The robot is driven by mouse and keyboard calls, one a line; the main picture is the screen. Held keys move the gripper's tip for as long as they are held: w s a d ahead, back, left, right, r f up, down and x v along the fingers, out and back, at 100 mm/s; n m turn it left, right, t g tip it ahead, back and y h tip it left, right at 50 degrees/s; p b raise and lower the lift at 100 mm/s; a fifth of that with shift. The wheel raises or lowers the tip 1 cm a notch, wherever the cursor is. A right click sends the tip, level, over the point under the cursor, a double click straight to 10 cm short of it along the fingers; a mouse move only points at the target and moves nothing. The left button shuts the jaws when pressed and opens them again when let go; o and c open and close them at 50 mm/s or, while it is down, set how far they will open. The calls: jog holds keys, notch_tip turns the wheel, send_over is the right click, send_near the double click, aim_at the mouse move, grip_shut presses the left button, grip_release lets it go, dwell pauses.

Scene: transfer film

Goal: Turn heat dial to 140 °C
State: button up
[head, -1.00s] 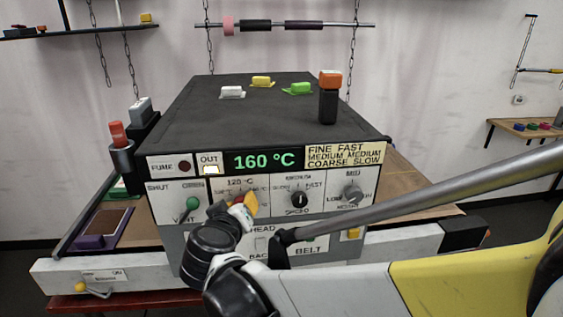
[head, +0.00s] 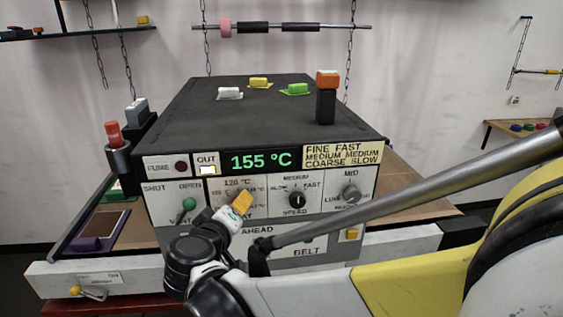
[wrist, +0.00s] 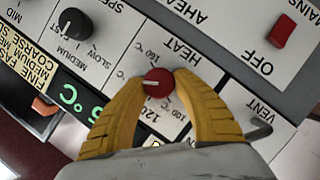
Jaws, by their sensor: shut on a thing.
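The red heat dial (wrist: 158,82) has a white pointer line and sits on the panel between temperature marks in the wrist view. My gripper (wrist: 160,78) has its two yellow fingers closed around the dial, one on each side. In the head view my gripper (head: 240,202) is at the panel and hides the dial. The green display (head: 261,160) above reads 155 °C.
The speed dial (head: 297,200) and another dial (head: 351,194) sit to the right of the heat section. A red switch (wrist: 283,31) shows by OFF in the wrist view.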

aim_at(237, 165)
jog(key=o, duration=1.2)
jog(key=shift+r, duration=0.1)
notch_tip(237, 165, up, 10)
jog(key=shift+f, duration=0.1)
